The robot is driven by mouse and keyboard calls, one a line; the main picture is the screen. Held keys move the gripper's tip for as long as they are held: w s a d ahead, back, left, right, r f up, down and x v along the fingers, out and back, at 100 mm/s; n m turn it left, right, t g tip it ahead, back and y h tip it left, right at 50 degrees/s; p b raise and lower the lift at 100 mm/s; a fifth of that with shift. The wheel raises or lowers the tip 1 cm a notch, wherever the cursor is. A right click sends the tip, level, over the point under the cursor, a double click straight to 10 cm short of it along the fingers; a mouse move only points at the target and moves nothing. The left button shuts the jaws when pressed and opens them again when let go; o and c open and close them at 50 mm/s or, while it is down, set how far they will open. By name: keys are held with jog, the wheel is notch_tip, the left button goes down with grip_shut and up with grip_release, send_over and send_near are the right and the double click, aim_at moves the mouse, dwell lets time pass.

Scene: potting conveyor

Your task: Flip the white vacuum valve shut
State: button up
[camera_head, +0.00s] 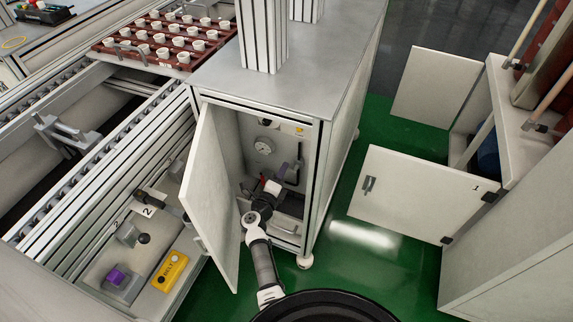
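The cabinet (319,120) under the grey top stands open, and my arm reaches into it from below. My gripper (290,172) is inside, in front of the fittings at the back, dark and small. I cannot tell whether its fingers are open or shut, or whether they touch anything. I cannot make out the white vacuum valve for certain; my wrist and gripper cover part of the fittings. A round white gauge (263,146) is on the back wall above and left of my gripper. A small red part (262,179) shows left of my wrist.
The cabinet's open door (207,190) stands close to the left of my arm. A conveyor (85,160) with a red-brown tray of white pots (101,47) lies further left. Another open door (415,195) is at the right. Green floor lies between.

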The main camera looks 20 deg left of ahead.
jog(key=shift+w+b, duration=0.3)
jog(key=shift+w, duration=1.95)
grip_shut()
